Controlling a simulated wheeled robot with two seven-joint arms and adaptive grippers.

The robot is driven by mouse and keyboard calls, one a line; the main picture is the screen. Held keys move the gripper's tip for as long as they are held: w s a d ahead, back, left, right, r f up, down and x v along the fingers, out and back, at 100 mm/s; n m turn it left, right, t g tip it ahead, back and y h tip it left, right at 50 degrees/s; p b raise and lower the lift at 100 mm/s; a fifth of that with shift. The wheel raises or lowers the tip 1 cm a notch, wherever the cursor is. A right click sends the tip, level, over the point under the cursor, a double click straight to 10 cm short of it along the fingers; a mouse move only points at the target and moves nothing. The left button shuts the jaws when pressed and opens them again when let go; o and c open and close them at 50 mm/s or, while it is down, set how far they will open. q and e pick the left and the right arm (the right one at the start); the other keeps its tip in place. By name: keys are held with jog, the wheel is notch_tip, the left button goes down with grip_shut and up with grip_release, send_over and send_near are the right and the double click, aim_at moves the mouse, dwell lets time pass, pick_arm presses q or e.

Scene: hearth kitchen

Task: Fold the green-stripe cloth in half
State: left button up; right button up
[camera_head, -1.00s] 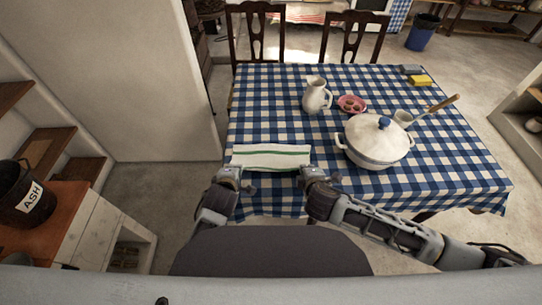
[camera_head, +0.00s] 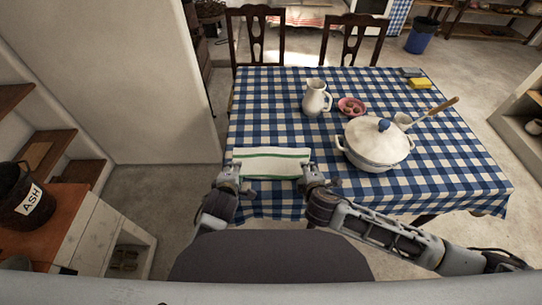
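The green-stripe cloth (camera_head: 271,164) is white with green stripes along its far and near edges. It lies across the near left part of the table, spread between my two grippers. My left gripper (camera_head: 230,172) is at its near left corner and my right gripper (camera_head: 309,172) is at its near right corner. Both look shut on the cloth, though the fingertips are small and partly cover the corners. The near edge shows as a green line between them, a little lower than the fingertips.
A lidded white tureen (camera_head: 374,147) stands right of the cloth, with a wooden-handled utensil. A white jug (camera_head: 316,98), a pink dish (camera_head: 351,106) and a yellow sponge (camera_head: 420,84) stand farther back. The checked tablecloth (camera_head: 270,110) is clear behind the cloth.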

pick_arm(q)
jog(key=shift+r, duration=0.1)
pick_arm(e)
jog(key=shift+r, duration=0.1)
